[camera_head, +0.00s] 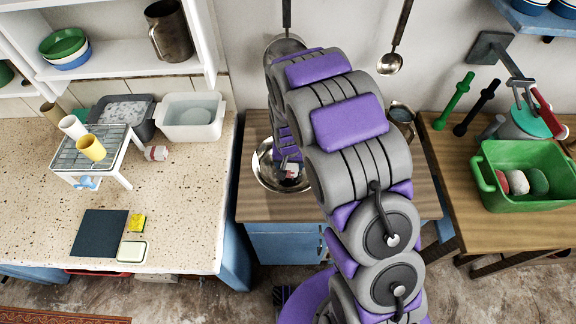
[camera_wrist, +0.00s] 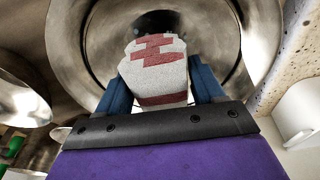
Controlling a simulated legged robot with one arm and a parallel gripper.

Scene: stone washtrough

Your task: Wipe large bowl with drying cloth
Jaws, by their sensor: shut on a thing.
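The large bowl (camera_head: 262,179) is a shiny metal bowl on the wooden counter in the middle of the head view, partly hidden by my arm. In the wrist view the bowl (camera_wrist: 82,58) fills the upper middle, with its round inside facing the camera. My gripper (camera_wrist: 158,85) is shut on the drying cloth (camera_wrist: 158,68), which is white with red-brown bands and bunched between the blue fingers. The cloth is over the bowl's inside in the wrist view; whether it touches the metal I cannot tell. In the head view the cloth (camera_head: 291,171) shows small at the bowl.
A glass jug (camera_head: 401,113) stands right of my arm at the back. A green tub (camera_head: 530,188) with several items sits on the right table. The speckled left counter holds a small rack (camera_head: 105,150), a dark basin (camera_head: 122,112) and a white basin (camera_head: 193,118). Ladles hang on the wall.

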